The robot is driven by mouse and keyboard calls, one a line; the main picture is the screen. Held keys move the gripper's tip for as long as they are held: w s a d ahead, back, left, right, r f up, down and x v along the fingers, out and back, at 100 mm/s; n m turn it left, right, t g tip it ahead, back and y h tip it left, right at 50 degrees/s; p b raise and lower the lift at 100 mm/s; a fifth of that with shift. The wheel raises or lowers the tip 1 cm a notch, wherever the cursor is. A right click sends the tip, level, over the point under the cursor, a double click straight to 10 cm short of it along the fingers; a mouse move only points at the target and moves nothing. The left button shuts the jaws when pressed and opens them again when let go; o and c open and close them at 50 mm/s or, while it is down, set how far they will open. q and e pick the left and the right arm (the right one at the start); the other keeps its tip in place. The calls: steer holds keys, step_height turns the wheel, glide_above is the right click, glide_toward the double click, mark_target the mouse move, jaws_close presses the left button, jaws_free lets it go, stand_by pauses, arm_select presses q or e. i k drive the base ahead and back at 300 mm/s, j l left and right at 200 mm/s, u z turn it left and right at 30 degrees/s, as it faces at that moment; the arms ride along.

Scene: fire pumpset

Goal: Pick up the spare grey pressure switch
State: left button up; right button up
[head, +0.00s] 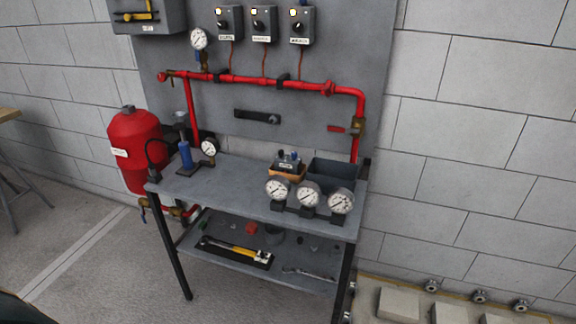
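A grey box with a white label and small dark and blue parts on top (287,163) sits in or on a small orange-brown tray (297,177) on the workbench; it looks like the spare grey pressure switch, but is too small to be sure. Three similar grey switch boxes are mounted on the wall panel: left (230,22), middle (264,23) and right (301,26). Each has a label below its dial, and a red line runs down to the red pipe. Neither of my grippers is in view.
The grey workbench (225,185) has a clear middle. Three gauges (308,194) stand at its front right, before a dark open bin (331,174). A blue hand pump (185,155) and gauge (209,147) stand left. A red tank (135,140) is beside the bench.

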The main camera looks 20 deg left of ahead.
mark_target(287, 164)
steer(key=j+z, duration=0.1)
steer(key=z, duration=0.45)
steer(key=j+z, duration=0.8)
steer(key=j, duration=0.2)
steer(key=j+z, duration=0.1)
steer(key=j, duration=0.25)
steer(key=k+j+z, duration=0.1)
steer(key=j, duration=0.25)
steer(key=k+j, duration=0.15)
steer(key=j, duration=0.15)
steer(key=j+z, duration=0.05)
